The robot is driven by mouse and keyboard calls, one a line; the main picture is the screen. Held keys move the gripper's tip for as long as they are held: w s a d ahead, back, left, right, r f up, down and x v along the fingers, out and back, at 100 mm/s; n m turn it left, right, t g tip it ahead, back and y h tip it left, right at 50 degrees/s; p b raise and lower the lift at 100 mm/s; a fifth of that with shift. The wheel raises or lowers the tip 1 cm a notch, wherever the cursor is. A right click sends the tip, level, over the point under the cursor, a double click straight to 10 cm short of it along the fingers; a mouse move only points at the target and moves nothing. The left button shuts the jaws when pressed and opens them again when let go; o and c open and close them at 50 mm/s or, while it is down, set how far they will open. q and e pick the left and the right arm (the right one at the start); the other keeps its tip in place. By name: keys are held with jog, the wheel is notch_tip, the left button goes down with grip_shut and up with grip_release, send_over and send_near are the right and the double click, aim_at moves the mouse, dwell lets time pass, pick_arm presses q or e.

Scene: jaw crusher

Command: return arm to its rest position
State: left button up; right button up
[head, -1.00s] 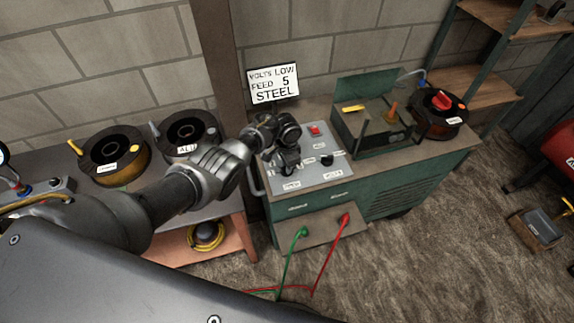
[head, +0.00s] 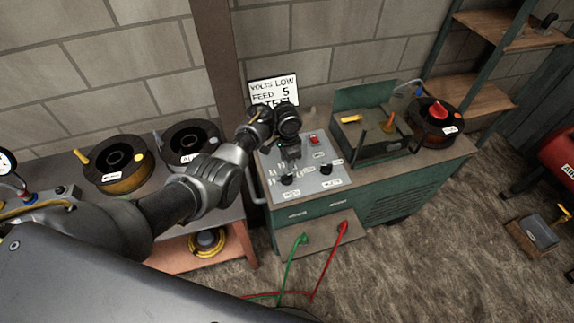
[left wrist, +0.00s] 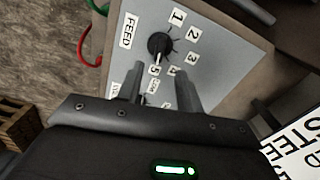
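My left arm reaches in from the left in the head view. Its gripper (head: 289,154) hangs above the grey control panel (head: 270,170) of the green welder, pointing down. In the left wrist view the two fingers (left wrist: 158,78) are apart with nothing between them, so it is open. The black FEED knob (left wrist: 158,46) lies beyond the fingertips, apart from them, its light pointer toward the 5. Two black knobs show in the head view, a left one (head: 288,179) and a right one (head: 326,168). My right gripper is not in view.
A sign (head: 272,89) reading VOLTS LOW, FEED 5 stands behind the panel, its bottom line partly covered by my gripper. Wire spools (head: 121,174) sit on the left bench. An open green box (head: 373,140) and another spool (head: 437,121) stand right of the panel.

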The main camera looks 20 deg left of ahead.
pick_arm(q)
jog(key=shift+r, duration=0.9)
